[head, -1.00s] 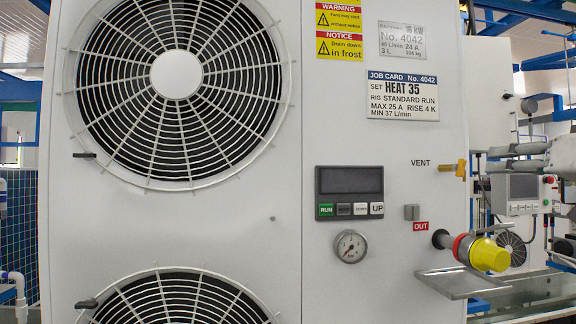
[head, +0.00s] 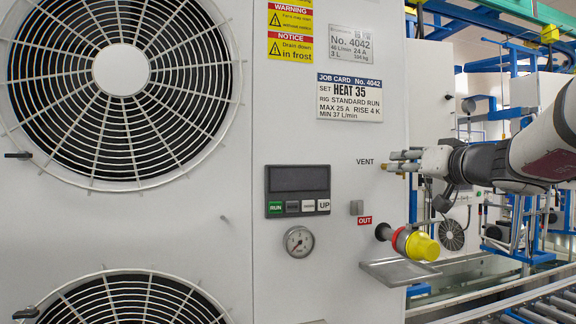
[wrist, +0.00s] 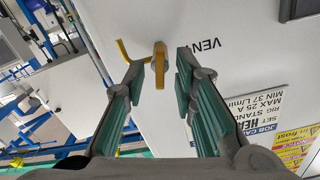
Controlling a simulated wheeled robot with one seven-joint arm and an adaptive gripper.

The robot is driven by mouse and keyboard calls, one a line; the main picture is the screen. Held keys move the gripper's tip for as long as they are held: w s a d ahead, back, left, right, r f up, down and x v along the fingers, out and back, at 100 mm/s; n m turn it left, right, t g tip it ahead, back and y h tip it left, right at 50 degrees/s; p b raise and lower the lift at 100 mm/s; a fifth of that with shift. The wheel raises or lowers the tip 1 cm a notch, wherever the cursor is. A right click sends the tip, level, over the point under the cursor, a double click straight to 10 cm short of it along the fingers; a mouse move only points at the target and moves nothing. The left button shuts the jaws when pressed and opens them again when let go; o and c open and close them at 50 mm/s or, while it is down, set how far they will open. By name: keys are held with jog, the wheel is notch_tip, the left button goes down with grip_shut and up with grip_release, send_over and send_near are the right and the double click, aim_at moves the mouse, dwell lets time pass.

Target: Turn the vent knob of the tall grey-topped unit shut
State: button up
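The unit's white front panel (head: 300,230) fills much of the head view; its top is out of frame. The brass-yellow vent knob (wrist: 160,64) sticks out of the panel beside the VENT label (wrist: 204,44) in the wrist view, with a bent yellow piece (wrist: 125,51) to its left. In the head view my gripper (head: 396,162) is right of the VENT label and largely hides the knob. In the wrist view its fingers are apart, with the knob in the gap around the fingertips. I see no contact, and cannot tell the depth exactly.
Below the gripper are a yellow-capped outlet (head: 420,246) with a red ring and a metal drip tray (head: 399,272). A button panel (head: 298,190) and a gauge (head: 299,241) sit to the left. A roller conveyor (head: 520,305) runs at lower right.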

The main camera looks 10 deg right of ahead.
grip_shut()
jog(key=shift+w+f+m+b, duration=0.15)
jog(key=shift+m+b, duration=0.15)
jog(key=shift+b, duration=0.8)
jog(key=m+b, duration=0.2)
jog(key=m, duration=0.2)
jog(key=m+b, duration=0.3)
jog(key=m, duration=0.2)
jog(key=m+b, duration=0.2)
jog(key=m, duration=0.3)
jog(key=shift+d+f, duration=0.15)
jog(key=shift+d, duration=0.1)
jog(key=shift+o, duration=1)
grip_release()
jog(key=shift+s, duration=0.2)
